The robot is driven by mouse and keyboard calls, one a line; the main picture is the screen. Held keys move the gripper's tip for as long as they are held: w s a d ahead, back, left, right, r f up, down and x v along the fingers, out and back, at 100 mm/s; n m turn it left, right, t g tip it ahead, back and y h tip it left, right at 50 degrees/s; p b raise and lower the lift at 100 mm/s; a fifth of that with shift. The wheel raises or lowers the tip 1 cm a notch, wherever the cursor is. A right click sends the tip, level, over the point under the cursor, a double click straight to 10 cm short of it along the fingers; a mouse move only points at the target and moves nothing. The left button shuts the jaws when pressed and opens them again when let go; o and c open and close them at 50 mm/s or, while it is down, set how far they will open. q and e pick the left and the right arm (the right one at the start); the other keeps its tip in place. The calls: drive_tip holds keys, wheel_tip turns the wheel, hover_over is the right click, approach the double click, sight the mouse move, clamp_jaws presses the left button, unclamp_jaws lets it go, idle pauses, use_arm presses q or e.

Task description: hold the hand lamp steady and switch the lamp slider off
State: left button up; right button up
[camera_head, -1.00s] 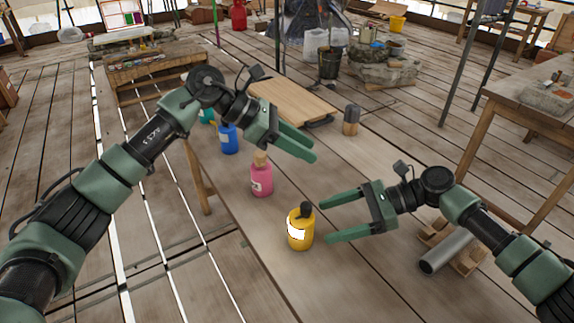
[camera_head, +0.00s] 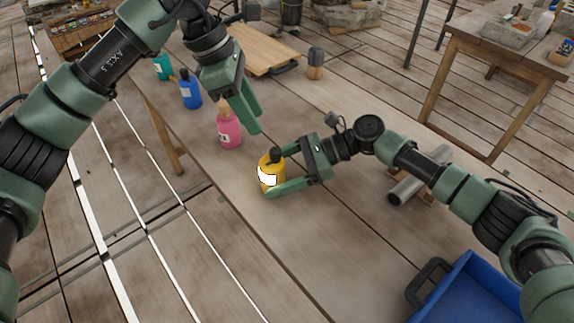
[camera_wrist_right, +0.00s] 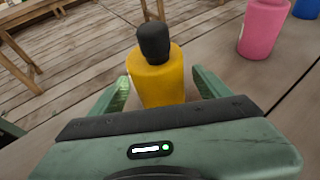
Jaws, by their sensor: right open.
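The yellow hand lamp (camera_head: 271,174) stands upright on the long plank table (camera_head: 300,235), with a bright white panel on its side and a black knob on top. My right gripper (camera_head: 268,173) is open around it. In the right wrist view the lamp (camera_wrist_right: 158,82) stands between the two fingers of my right gripper (camera_wrist_right: 158,90), with a gap on each side. My left gripper (camera_head: 257,122) points down above the table, behind the lamp and apart from it. Its fingers overlap in the view, so their opening is unclear. I cannot make out the slider.
A pink bottle (camera_head: 229,133) stands close behind the lamp, with a blue bottle (camera_head: 190,93) and a teal bottle (camera_head: 162,68) farther back. A wooden board (camera_head: 262,50) lies beyond. A metal cylinder (camera_head: 418,178) and a blue crate (camera_head: 465,298) are at the right.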

drive_tip(key=shift+a+f, duration=0.1)
drive_tip(key=shift+a, duration=0.15)
